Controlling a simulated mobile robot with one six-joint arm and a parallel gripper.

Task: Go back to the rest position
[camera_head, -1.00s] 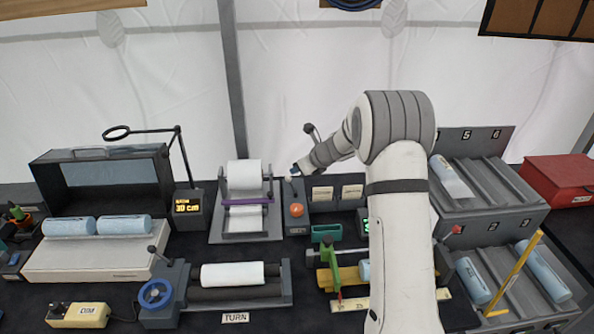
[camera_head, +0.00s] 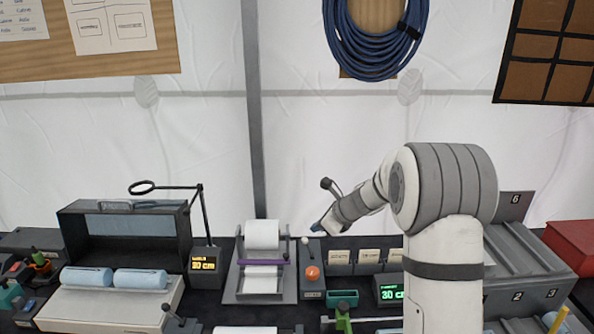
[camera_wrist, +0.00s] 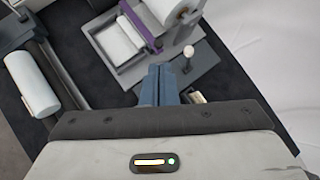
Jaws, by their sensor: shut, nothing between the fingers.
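My gripper (camera_head: 318,229) is raised above the back of the table in the head view, beside the paper roll stand (camera_head: 262,282). In the wrist view my gripper (camera_wrist: 160,72) shows its two blue-grey fingers together, with nothing between them. The white-knobbed lever (camera_wrist: 188,54) lies just beyond the fingertips in that view. The paper roll (camera_head: 262,234) sits in its stand, left of my gripper. The purple bar (camera_wrist: 140,32) crosses the stand.
A case (camera_head: 135,232) and two blue rolls (camera_head: 140,278) stand at the left. A grey rack (camera_head: 530,262) and a red box (camera_head: 572,246) stand at the right. A coiled blue hose (camera_head: 372,50) hangs on the wall. The air above the table is clear.

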